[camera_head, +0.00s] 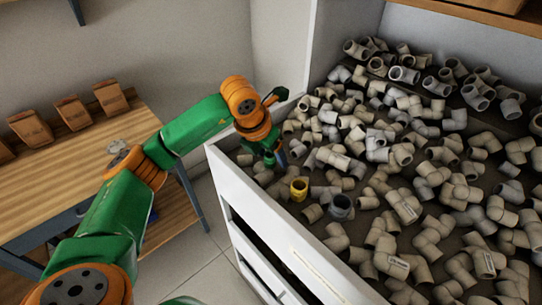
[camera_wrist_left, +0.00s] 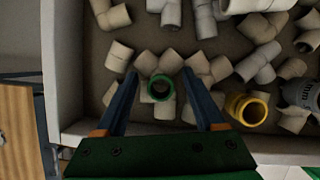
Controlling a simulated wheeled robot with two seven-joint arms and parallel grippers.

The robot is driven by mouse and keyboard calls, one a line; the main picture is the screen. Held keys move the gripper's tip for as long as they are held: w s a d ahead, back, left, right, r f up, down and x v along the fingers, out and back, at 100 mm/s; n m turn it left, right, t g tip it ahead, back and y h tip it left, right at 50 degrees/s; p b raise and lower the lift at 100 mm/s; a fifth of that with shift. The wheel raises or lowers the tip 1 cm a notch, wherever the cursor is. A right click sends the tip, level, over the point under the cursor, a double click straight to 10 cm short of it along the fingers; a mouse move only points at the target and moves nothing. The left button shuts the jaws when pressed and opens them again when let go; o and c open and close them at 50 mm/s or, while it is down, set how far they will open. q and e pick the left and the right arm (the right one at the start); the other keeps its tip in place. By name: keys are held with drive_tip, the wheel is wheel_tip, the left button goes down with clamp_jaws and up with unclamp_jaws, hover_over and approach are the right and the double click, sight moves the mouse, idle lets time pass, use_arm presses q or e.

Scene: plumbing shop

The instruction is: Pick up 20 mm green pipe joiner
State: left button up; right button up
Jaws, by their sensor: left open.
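The green pipe joiner (camera_wrist_left: 161,76) shows in the left wrist view as a short round ring, seen from above with its opening facing up. It lies among grey fittings near the drawer's wall. My left gripper (camera_wrist_left: 160,82) is open, with one blue finger on each side of the joiner; I cannot tell whether they touch it. In the head view my left gripper (camera_head: 273,160) points down into the near left corner of the drawer and hides the joiner. My right gripper is not in view.
A yellow fitting (camera_head: 299,189) and a dark grey fitting (camera_head: 341,207) stand close to the gripper. Many grey elbow fittings fill the drawer, whose white front wall (camera_head: 262,220) rises beside the gripper. A wooden bench (camera_head: 62,178) with several brown boxes stands at left.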

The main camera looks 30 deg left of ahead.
sight(268, 167)
use_arm(q)
drive_tip(key=shift+s+r, duration=0.1)
drive_tip(key=shift+s, duration=0.1)
drive_tip(key=c, duration=0.8)
drive_tip(key=shift+w, duration=0.1)
clamp_jaws()
drive_tip(key=shift+r+b, duration=0.35)
drive_tip(key=shift+r, duration=0.1)
drive_tip(key=b+v, duration=0.1)
drive_tip(key=v, duration=0.2)
drive_tip(key=shift+r, duration=0.25)
drive_tip(key=s+a+r, duration=0.2)
drive_tip(key=s+r, duration=0.6)
drive_tip(key=s, duration=0.4)
drive_tip(key=shift+s+a+r, duration=0.3)
drive_tip(key=shift+s+a, duration=0.05)
